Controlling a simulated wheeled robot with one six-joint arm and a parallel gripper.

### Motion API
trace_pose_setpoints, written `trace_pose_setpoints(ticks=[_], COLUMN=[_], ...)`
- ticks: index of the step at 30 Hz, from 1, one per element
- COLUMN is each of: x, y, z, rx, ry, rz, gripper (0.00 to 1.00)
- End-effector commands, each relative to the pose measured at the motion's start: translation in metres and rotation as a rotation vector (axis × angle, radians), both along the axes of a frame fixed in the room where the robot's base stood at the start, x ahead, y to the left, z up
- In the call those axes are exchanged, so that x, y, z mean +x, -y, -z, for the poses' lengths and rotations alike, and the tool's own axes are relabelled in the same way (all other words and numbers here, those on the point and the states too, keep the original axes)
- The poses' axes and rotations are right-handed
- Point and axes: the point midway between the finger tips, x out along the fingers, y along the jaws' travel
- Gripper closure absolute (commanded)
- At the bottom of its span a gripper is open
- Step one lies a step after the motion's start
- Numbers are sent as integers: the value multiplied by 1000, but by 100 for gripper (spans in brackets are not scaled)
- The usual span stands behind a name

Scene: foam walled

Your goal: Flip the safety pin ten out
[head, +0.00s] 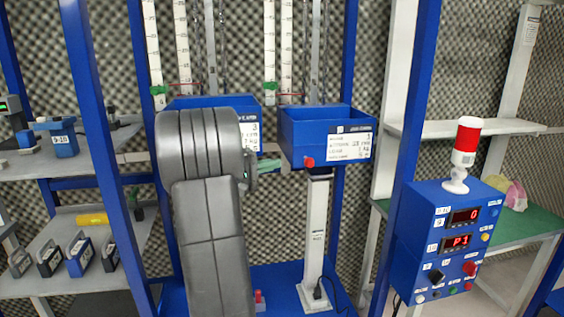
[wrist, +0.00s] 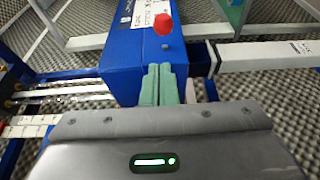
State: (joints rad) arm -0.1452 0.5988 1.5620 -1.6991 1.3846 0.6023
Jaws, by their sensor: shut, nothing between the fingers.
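A red knob (head: 309,162) sticks out from the lower left of the front of the right blue box (head: 318,128). I cannot tell whether it is safety pin ten; no readable pin label shows beside it. The red knob (wrist: 163,23) also shows at the top of the wrist view, on the blue box (wrist: 130,70). My gripper (head: 272,165) has green fingers and is left of the knob, apart from it. In the wrist view my gripper (wrist: 158,75) is shut and empty, its fingers overlapping the box in the picture; contact is unclear.
A second blue box (head: 215,101) is partly hidden behind my arm. A grey post (head: 315,230) stands below the right box. A blue control box (head: 450,240) with red displays and a red-white lamp (head: 466,145) stands at right. Blue uprights flank the boxes.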

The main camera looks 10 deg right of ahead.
Motion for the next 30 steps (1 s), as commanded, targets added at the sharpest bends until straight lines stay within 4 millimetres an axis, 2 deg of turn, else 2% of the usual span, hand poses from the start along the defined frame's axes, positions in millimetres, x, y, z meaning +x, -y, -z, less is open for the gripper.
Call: trace_pose_setpoints(ticks=[6,13,19,30], x=[14,27,31,30], y=[38,71,82,82], z=[-2,-2,0,1], rx=[0,1,2,1], ry=[-2,0,-1,0], rz=[5,3,1,0], gripper=[100,100,100,100])
